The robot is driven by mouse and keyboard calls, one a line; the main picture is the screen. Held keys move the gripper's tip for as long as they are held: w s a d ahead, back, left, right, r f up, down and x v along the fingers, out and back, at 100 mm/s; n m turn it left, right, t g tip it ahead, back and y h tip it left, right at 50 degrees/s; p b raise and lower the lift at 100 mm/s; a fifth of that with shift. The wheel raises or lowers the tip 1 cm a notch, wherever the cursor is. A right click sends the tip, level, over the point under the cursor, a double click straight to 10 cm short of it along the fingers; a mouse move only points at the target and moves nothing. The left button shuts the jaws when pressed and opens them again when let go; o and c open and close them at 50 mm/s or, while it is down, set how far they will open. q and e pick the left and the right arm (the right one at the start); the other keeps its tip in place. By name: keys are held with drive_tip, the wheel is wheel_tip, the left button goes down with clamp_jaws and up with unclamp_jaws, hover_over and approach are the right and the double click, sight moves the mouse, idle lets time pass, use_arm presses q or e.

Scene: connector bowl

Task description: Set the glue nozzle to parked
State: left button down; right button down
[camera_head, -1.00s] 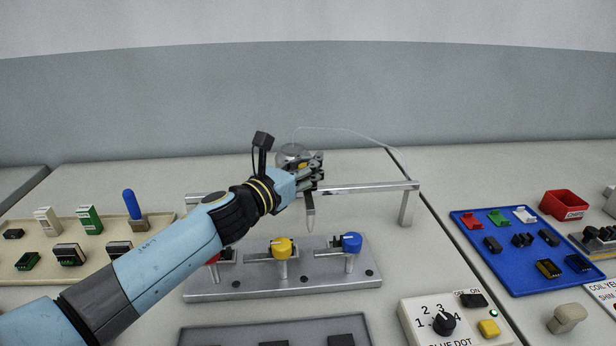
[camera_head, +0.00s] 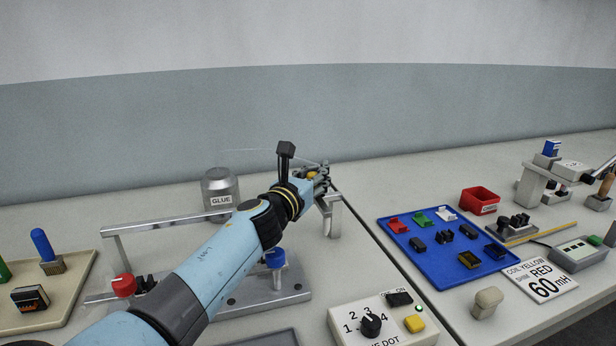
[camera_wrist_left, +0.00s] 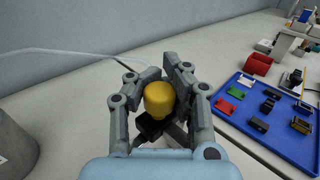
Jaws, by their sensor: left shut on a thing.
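My left gripper (camera_head: 320,180) is at the right end of the metal rail (camera_head: 165,221) in the head view. It is shut on the yellow knob (camera_wrist_left: 158,98) of the glue nozzle carriage, which the wrist view shows between the fingers. A dark block sits under the knob. The nozzle itself is mostly hidden by the gripper and the rail's right post (camera_head: 334,218); I cannot make out its tip. A thin tube runs from the glue pot (camera_head: 220,188) toward the gripper. My right gripper is not in view.
A dial box (camera_head: 375,318) stands in front. A blue tray (camera_head: 430,255) of parts and a red bin (camera_head: 479,200) lie to the right.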

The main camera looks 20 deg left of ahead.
use_arm(q)
drive_tip(key=shift+s+d+f, duration=0.25)
drive_tip(key=shift+d+f, duration=0.1)
drive_tip(key=shift+f, duration=0.15)
drive_tip(key=c, duration=1.8)
unclamp_jaws()
drive_tip(key=shift+c, duration=0.2)
drive_tip(key=o, duration=0.4)
drive_tip(key=shift+s+d+r, duration=0.2)
drive_tip(key=shift+d, duration=0.1)
drive_tip(key=o, duration=0.4)
drive_tip(key=shift+a+r, duration=0.1)
drive_tip(key=shift+r, duration=0.1)
drive_tip(key=shift+a, duration=0.15)
drive_tip(key=s+a, duration=0.1)
drive_tip(key=s, duration=1)
drive_tip(key=shift+s+a, duration=0.25)
drive_tip(key=shift+s, duration=0.15)
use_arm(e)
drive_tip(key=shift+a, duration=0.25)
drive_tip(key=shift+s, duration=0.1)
